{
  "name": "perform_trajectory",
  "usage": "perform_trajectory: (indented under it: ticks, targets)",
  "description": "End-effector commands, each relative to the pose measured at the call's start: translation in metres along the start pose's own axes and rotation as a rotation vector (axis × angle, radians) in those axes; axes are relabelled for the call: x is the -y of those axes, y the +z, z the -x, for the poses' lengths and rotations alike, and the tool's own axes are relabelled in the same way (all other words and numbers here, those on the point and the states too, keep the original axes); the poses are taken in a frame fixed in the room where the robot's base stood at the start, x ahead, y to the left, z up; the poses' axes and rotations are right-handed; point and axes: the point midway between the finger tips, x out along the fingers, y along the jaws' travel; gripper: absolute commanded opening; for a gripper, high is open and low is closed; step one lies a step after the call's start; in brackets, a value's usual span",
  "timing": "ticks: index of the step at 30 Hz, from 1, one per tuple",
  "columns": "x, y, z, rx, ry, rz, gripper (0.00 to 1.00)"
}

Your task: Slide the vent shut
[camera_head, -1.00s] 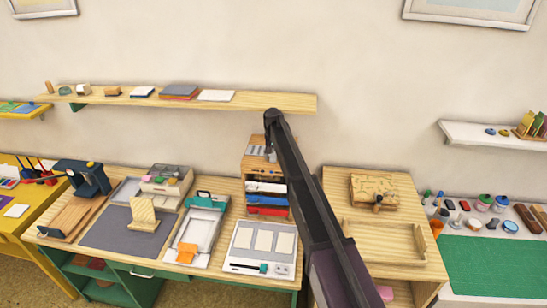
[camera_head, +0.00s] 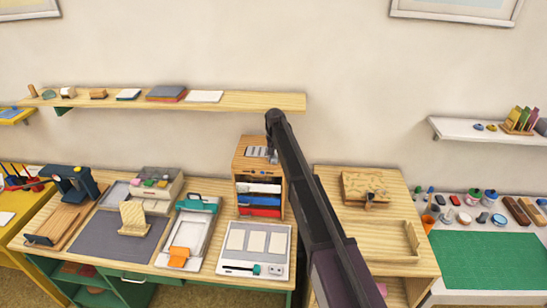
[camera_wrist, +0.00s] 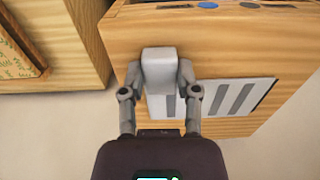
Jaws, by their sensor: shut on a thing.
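The vent (camera_wrist: 230,97) is a pale plate with several dark grey stripes on the wooden cabinet's face, right of my gripper in the wrist view. It also shows small on top of the cabinet in the head view (camera_head: 257,152). A light grey block-shaped knob (camera_wrist: 160,66) stands at the vent's left end. My gripper (camera_wrist: 159,76) is shut on this knob, one finger on each side. The fingers and knob hide the vent's left part. I cannot tell how far the slots are covered. In the head view my arm hides the gripper.
The wooden cabinet (camera_head: 243,162) holds coloured trays below the vent and stands on the desk's back right. A wall shelf (camera_head: 225,103) runs above it to the left. A white panel with a slider (camera_head: 255,269) lies in front. A wooden tray (camera_head: 380,255) is at right.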

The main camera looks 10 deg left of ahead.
Motion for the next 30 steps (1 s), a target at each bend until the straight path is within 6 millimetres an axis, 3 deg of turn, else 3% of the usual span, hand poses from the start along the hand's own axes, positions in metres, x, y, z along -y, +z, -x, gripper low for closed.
perform_trajectory:
  ticks: [8,9,12,13,30]
  targets:
    - [0.001,0.002,0.0,0.002,0.011,0.004,0.0]
    - [0.002,0.003,0.0,0.002,0.012,0.005,0.45]
    - [0.004,0.003,0.0,0.001,0.012,0.007,0.74]
    - [0.004,0.003,0.0,0.001,0.012,0.008,0.77]
    - [0.01,0.004,0.0,0.0,0.007,0.012,0.77]
